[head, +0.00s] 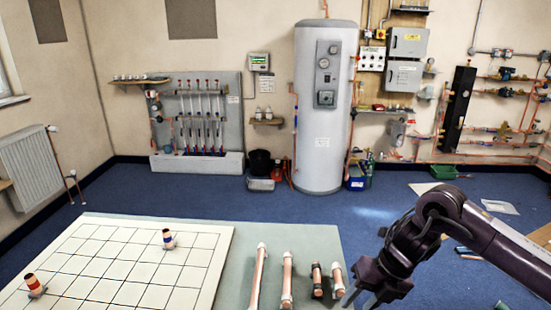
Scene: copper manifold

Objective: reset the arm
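My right arm comes in from the right edge. Its dark gripper (358,300) points down over the right front corner of the table, just right of the copper pipes. Its two fingers look apart with nothing seen between them; the tips are close to the bottom edge of the picture. My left arm and gripper are not in view. Several copper pipe pieces lie side by side on the grey-green table top (240,235): a long one (258,275), another long one (287,275), a short dark-ended one (317,280) and a short white-ended one (338,278).
A white gridded board (130,262) covers the table's left part. On it stand a blue-banded fitting (168,239) and a red-banded fitting (35,284). Beyond the table, blue floor is open up to a tall grey cylinder (325,120) and wall-mounted pipework.

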